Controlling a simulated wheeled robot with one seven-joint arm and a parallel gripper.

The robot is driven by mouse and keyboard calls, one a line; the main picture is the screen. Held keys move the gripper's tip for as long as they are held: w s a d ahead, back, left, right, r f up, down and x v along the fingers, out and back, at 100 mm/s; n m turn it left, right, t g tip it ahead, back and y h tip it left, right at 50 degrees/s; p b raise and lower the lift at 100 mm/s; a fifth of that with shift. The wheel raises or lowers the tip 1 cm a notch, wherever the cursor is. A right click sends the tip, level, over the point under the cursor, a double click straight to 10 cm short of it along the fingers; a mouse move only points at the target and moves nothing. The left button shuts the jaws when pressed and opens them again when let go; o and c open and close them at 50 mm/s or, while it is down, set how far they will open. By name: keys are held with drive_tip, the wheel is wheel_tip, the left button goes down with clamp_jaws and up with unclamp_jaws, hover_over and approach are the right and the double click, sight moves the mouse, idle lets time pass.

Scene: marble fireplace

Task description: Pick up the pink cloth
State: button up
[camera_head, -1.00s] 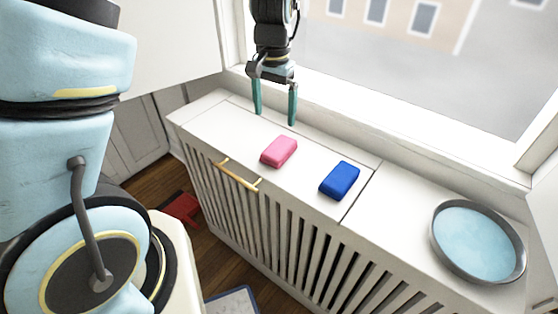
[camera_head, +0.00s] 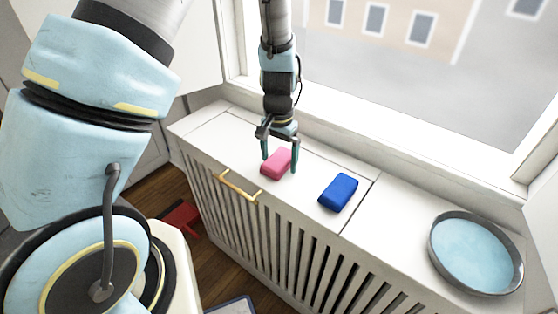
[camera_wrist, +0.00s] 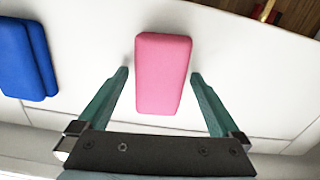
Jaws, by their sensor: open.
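The pink cloth (camera_head: 276,164) is a small folded block lying on the white radiator cover below the window. It also shows in the wrist view (camera_wrist: 162,73), flat on the white top. My gripper (camera_head: 280,165) is open, with its two teal fingers coming down around the cloth in the head view. In the wrist view my gripper (camera_wrist: 160,75) has one fingertip on each side of the cloth's near part, with a gap on both sides. The cloth's far part reaches beyond the fingertips.
A blue folded cloth (camera_head: 338,192) lies to the right of the pink one; it shows at the left in the wrist view (camera_wrist: 27,58). A grey round dish with a light blue inside (camera_head: 433,262) stands further right. A brass handle (camera_head: 238,188) sits on the front edge.

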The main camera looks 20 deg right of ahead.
drive_tip(key=shift+f, duration=0.15)
drive_tip(key=c, duration=1.2)
